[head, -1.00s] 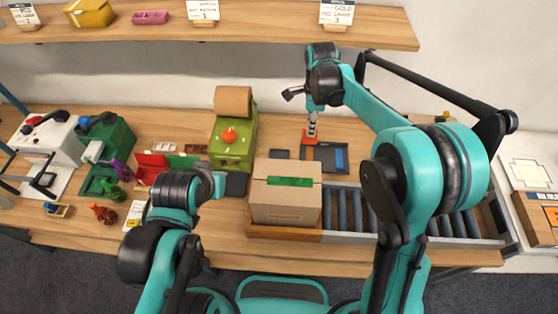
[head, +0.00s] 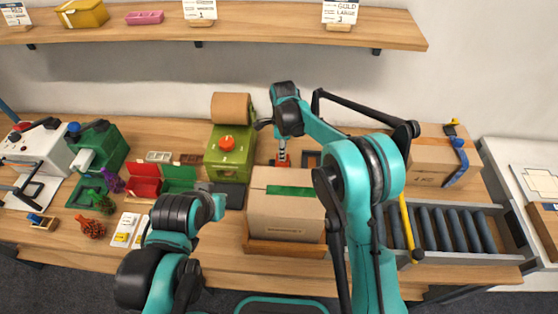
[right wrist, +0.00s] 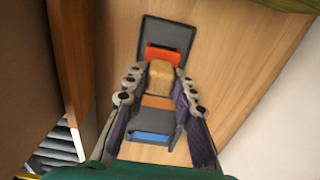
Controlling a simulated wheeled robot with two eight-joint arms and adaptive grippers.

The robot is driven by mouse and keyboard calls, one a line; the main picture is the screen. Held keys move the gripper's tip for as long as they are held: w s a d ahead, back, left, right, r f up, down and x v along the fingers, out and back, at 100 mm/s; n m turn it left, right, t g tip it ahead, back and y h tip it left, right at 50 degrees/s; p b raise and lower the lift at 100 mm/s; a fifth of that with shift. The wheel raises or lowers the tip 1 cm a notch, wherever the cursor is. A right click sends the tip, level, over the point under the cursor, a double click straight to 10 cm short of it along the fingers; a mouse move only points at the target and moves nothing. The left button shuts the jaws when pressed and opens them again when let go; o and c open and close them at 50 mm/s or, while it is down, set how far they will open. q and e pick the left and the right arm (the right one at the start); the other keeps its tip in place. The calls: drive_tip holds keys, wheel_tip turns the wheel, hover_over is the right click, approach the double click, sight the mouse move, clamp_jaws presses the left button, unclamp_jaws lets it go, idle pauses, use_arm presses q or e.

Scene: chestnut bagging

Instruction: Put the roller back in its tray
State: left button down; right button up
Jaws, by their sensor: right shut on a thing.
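My right gripper (right wrist: 158,95) is shut on a tan, wood-coloured block, the held part of the roller (right wrist: 160,78). The roller's orange-red part shows just beyond it, over a flat dark plate (right wrist: 178,33). In the head view my right gripper (head: 282,151) points down behind the cardboard box, with the red part at its tip. A dark tray with a blue piece (right wrist: 152,137) lies below the fingers in the right wrist view; in the head view it is mostly hidden. Whether the roller touches the plate, I cannot tell. My left arm shows, but its fingers do not.
An open-bench cardboard box (head: 284,217) stands in front of my right gripper. A green machine (head: 227,155) stands to its left. A roller conveyor (head: 455,228) and a second box (head: 428,160) with a blue tool are at right. A shelf (head: 270,28) runs above.

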drive_tip(key=shift+w+a+f, duration=0.3)
drive_tip(key=shift+a+f, duration=0.15)
drive_tip(key=shift+a, duration=0.2)
drive_tip(key=shift+f+b, duration=0.75)
drive_tip(key=shift+f, duration=1.25)
drive_tip(key=shift+s+f+b, duration=0.1)
drive_tip(key=shift+f+b, duration=0.35)
drive_tip(key=shift+f, duration=0.1)
clamp_jaws()
drive_tip(key=o, duration=1)
unclamp_jaws()
